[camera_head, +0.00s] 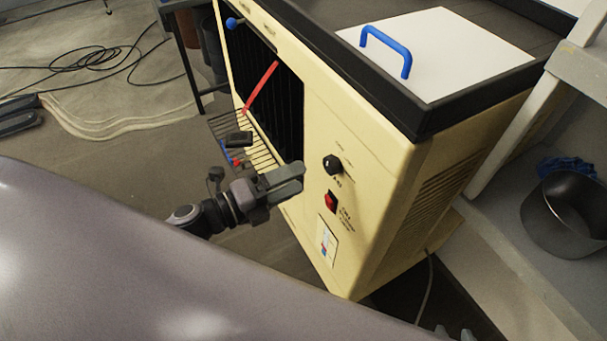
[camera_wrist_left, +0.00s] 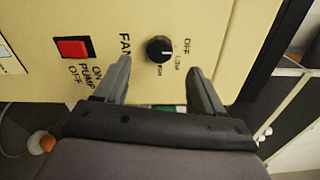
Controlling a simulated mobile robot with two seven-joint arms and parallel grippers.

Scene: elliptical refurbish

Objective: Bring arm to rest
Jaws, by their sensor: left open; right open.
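My left gripper (camera_head: 296,178) is in front of the cream cooler's control panel, beside the black fan knob (camera_head: 333,165). In the left wrist view its two fingers (camera_wrist_left: 158,70) are spread and empty, with the fan knob (camera_wrist_left: 160,49) just beyond the gap between the tips. I cannot tell whether a finger touches the panel. The red pump switch (camera_head: 331,202) is below the knob in the head view; it also shows in the left wrist view (camera_wrist_left: 73,48). Only grey tips of my right gripper (camera_head: 455,333) show at the bottom edge, apart from each other.
The cooler (camera_head: 350,230) has a black top rim and a white panel with a blue handle (camera_head: 388,48). A wire rack (camera_head: 250,150) juts from its open front. A dark pot (camera_head: 567,212) stands at the right. Black cables (camera_head: 90,62) lie on the floor at the left.

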